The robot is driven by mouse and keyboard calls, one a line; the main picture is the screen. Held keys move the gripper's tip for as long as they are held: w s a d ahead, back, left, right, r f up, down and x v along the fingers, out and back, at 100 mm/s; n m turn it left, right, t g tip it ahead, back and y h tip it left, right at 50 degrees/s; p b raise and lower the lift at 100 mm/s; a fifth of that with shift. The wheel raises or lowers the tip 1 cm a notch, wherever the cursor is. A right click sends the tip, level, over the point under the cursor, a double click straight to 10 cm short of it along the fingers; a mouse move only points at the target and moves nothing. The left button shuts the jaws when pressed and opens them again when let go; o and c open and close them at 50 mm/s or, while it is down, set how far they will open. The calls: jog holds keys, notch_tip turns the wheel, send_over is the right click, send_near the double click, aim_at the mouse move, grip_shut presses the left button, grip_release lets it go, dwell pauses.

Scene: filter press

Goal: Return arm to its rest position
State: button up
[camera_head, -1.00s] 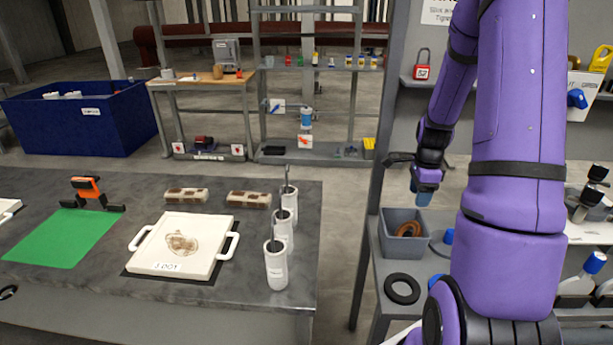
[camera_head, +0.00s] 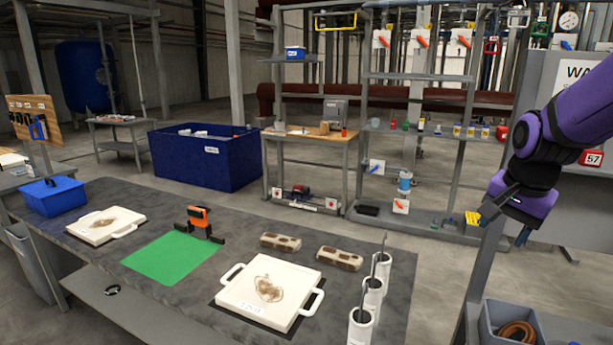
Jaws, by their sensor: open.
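My gripper (camera_head: 503,222) is at the right side of the view, at the end of my purple arm. It points down, is open, and I see nothing held in it. It hangs in the air above and behind the grey bin (camera_head: 505,325) on the right-hand bench, apart from it. My upper arm runs out of the picture at the right edge.
A long grey table (camera_head: 215,303) holds a white plate with handles (camera_head: 255,312), a green mat (camera_head: 160,262), an orange-black tool (camera_head: 200,222), two brown-white blocks (camera_head: 281,242) and white cylinders (camera_head: 361,330). A grey post (camera_head: 484,275) stands close to my gripper. Shelves stand behind.

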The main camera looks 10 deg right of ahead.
jog(key=s+a+r+n+t, duration=0.2)
jog(key=s+a+r+n, duration=0.5)
jog(key=s+a+n, duration=0.4)
jog(key=shift+s+r+y, duration=0.3)
jog(key=shift+s+r, duration=0.05)
jog(key=shift+s, duration=0.85)
dwell(0.5)
